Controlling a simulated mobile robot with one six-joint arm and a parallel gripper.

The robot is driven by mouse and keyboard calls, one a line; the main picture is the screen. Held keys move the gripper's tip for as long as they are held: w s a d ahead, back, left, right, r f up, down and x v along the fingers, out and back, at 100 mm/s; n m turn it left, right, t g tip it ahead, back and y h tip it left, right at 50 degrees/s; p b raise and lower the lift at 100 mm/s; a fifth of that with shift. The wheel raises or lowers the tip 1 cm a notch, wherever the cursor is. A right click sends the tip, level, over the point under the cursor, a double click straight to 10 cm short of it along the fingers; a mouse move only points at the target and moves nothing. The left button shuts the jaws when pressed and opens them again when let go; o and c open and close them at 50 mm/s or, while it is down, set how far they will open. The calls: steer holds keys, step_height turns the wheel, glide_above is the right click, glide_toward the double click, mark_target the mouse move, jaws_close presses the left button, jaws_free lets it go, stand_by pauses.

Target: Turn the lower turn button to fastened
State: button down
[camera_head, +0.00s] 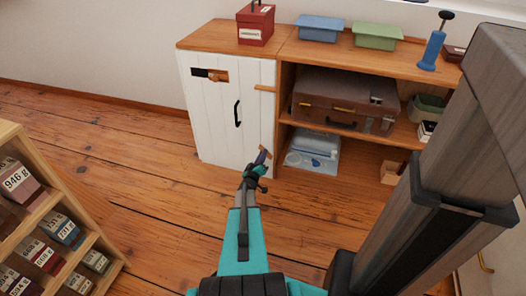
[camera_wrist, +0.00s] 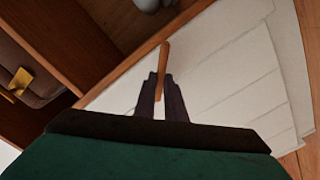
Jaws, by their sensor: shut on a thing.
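The lower turn button (camera_head: 265,151) is a small wooden bar near the bottom right edge of the white plank door (camera_head: 222,118). It looks tilted in the head view. In the wrist view, the turn button (camera_wrist: 163,56) sticks out beyond my dark fingers, beside the door's edge. My gripper (camera_head: 261,158) is at the bar, and its fingers (camera_wrist: 161,95) are shut on it. The fingers hide part of the bar and its pivot. The upper turn button (camera_head: 265,88) lies level across the door's edge onto the frame. The door looks closed.
A black handle (camera_head: 237,114) sits on the door. A shelf with labelled boxes (camera_head: 41,254) stands at the left. The floor (camera_head: 140,175) between is clear.

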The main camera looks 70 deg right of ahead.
steer(key=shift+w+f+n+p, duration=0.15)
steer(key=shift+f+n+p, duration=0.05)
steer(key=shift+n+p, duration=1.95)
steer(key=shift+w+f+n+p, duration=0.1)
steer(key=shift+f+n+p, duration=0.05)
steer(key=shift+n+p, duration=1.95)
steer(key=shift+n+b, duration=0.4)
steer(key=shift+n, duration=0.05)
steer(key=c, duration=1.8)
jaws_free()
steer(key=shift+a, duration=0.15)
steer(key=a, duration=0.9)
steer(key=s+a+p, duration=0.1)
steer(key=a, duration=0.3)
steer(key=shift+a, duration=0.3)
steer(key=shift+w, duration=0.15)
